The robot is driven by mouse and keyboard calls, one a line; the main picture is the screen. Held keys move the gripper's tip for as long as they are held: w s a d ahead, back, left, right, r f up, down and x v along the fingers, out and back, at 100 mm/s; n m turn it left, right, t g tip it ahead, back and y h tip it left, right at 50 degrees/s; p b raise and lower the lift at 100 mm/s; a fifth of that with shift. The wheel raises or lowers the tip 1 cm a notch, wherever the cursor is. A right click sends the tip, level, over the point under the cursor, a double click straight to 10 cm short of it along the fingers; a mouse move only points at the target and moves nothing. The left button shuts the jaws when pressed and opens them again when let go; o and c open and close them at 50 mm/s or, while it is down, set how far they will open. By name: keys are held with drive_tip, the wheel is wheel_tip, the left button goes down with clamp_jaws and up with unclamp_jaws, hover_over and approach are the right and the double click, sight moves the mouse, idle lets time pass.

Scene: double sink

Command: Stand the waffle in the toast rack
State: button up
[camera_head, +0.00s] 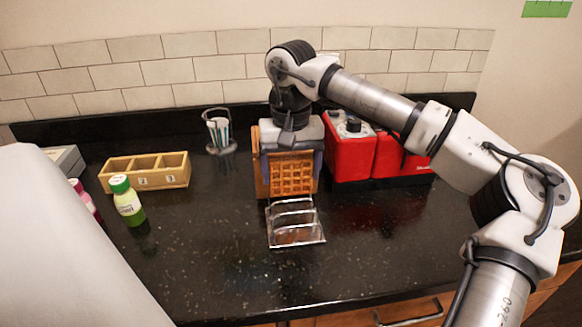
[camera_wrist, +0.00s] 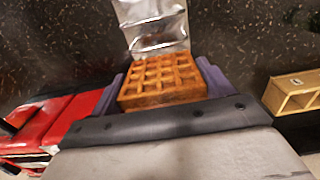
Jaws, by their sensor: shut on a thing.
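The brown gridded waffle (camera_head: 292,176) is upright between the fingers of my gripper (camera_head: 290,160), its face toward the head camera. In the wrist view the waffle (camera_wrist: 162,80) sits between the two purple fingers of my gripper (camera_wrist: 163,88). The shiny metal toast rack (camera_head: 296,236) stands on the dark counter just in front of the waffle and below it. In the wrist view the toast rack (camera_wrist: 155,25) lies just beyond the waffle's edge. The waffle's lower edge is close to the rack's back end; I cannot tell whether they touch.
A red appliance (camera_head: 350,152) stands close right of my gripper. A tan wooden piece (camera_head: 262,180) shows behind its left side. A wooden compartment box (camera_head: 146,181), a green-capped bottle (camera_head: 127,203) and a wire holder (camera_head: 220,140) are left. The front counter is clear.

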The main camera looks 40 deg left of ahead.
sight(291, 194)
drive_tip(key=shift+f+b, duration=1.3)
drive_tip(key=shift+f, duration=0.85)
drive_tip(key=o, duration=0.7)
drive_tip(key=shift+r, duration=0.15)
wheel_tip(291, 194, up, 9)
drive_tip(key=p, duration=0.7)
drive_tip(key=shift+p, duration=0.4)
drive_tip(key=shift+f, duration=0.2)
